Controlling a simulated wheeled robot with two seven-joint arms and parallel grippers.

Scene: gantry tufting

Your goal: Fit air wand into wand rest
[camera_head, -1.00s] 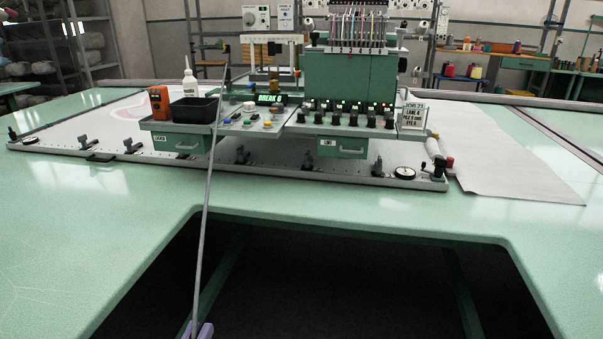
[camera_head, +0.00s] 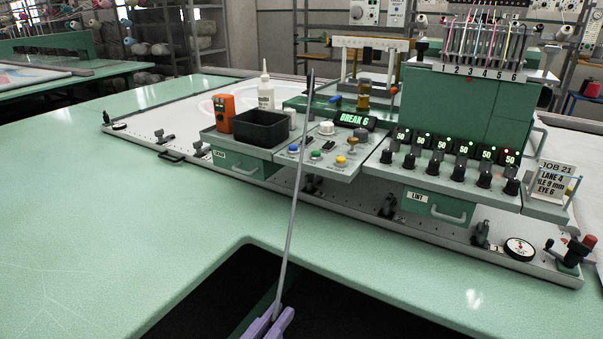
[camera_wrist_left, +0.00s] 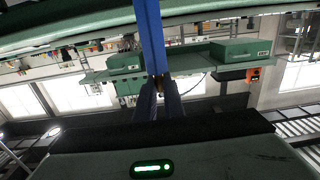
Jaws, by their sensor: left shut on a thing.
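The air wand (camera_head: 294,195) is a long, thin grey rod. It stands nearly upright, its top leaning slightly right, in front of the machine's control panel in the head view. My left gripper (camera_head: 270,323), with purple fingers, is shut on its lower end at the bottom of that view. In the left wrist view the fingers (camera_wrist_left: 160,92) close at the foot of a blue bar (camera_wrist_left: 148,38), which seems to be part of the wand. The wand's tip overlaps the machine in the picture; I see no contact. I cannot pick out the wand rest. My right gripper is not in view.
The green machine (camera_head: 462,110) carries a black bin (camera_head: 262,128), a white bottle (camera_head: 265,93), an orange device (camera_head: 224,113) and a panel reading BREAK 6 (camera_head: 353,119). A grey rail with clamps runs below. A dark opening cuts the green table (camera_head: 120,240) in front; the left is clear.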

